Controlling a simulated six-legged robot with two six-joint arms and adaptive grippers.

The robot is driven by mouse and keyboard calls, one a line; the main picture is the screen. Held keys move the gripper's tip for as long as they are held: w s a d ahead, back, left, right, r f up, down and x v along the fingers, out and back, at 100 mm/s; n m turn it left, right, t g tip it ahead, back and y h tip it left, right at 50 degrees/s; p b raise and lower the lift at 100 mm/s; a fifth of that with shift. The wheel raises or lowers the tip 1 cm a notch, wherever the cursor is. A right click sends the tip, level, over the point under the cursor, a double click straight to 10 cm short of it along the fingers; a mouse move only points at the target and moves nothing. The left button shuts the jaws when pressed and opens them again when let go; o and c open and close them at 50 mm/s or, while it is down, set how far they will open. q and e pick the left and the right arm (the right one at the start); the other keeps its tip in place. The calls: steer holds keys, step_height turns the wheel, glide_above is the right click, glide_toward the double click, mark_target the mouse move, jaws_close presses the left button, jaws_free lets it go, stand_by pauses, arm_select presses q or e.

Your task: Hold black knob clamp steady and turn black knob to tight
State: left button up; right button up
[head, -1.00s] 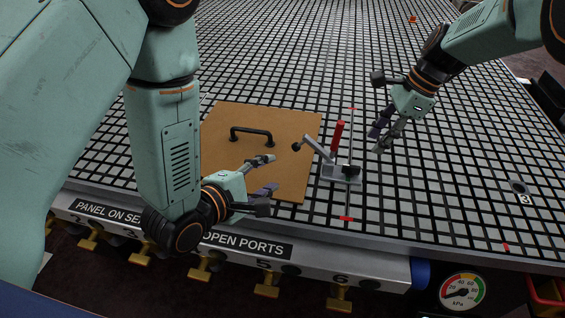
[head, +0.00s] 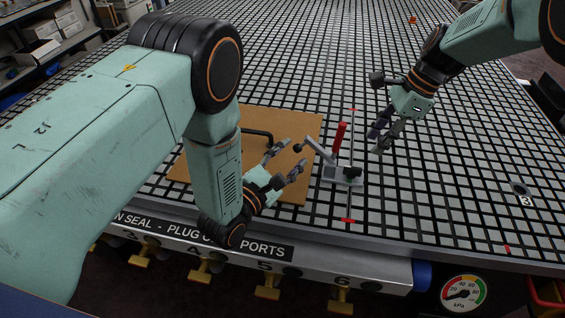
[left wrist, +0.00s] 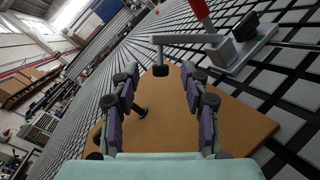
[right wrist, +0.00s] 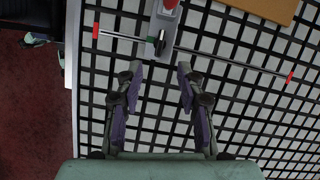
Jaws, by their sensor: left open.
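The toggle clamp has a grey metal base (head: 335,178), an upright red handle (head: 340,135) and a grey arm ending in a black tip (head: 298,148). A black knob (head: 352,172) sits at the base's right end. My left gripper (head: 288,158) is open and empty, just left of the clamp, fingers toward the black tip. In the left wrist view the tip (left wrist: 160,70) shows between the fingertips; contact cannot be told. My right gripper (head: 376,142) is open and empty, above and right of the clamp. The right wrist view shows the knob (right wrist: 160,43) beyond its fingertips.
A brown panel (head: 290,190) with a black handle (head: 258,134) lies on the grid table (head: 440,200), left of the clamp. A thin rod with red ends (head: 347,220) runs past the clamp. A pressure gauge (head: 463,293) is at the front edge.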

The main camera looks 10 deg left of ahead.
mark_target(298, 148)
arm_select(q)
steer(key=shift+x, duration=2.5)
steer(key=shift+d, duration=0.1)
steer(key=shift+c, duration=0.2)
jaws_close()
